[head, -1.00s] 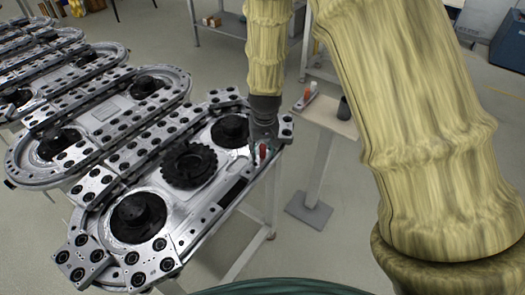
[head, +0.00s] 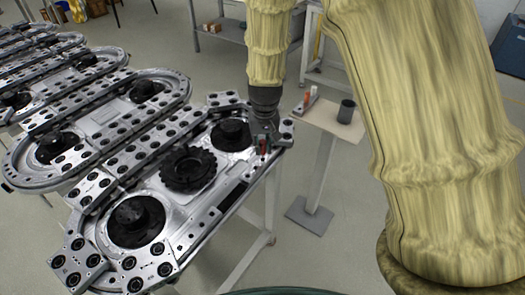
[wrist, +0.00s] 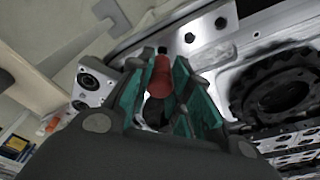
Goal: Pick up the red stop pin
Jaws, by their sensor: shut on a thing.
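The red stop pin (wrist: 161,78) is between the teal-padded fingers of my gripper (wrist: 160,92) in the wrist view, and the fingers are shut on it. In the head view the pin (head: 263,149) shows as a small red spot at the right end of the near ring track (head: 190,180). My gripper (head: 264,138) points down there, at the track's edge. The pin's lower end is hidden, so I cannot tell whether it still touches the track.
A small stand (head: 325,119) right of the track holds a dark cup (head: 346,111) and a holder with an orange-red piece (head: 313,93). Black round hubs and a toothed wheel (head: 188,168) rise from the track. Floor shows between track and stand.

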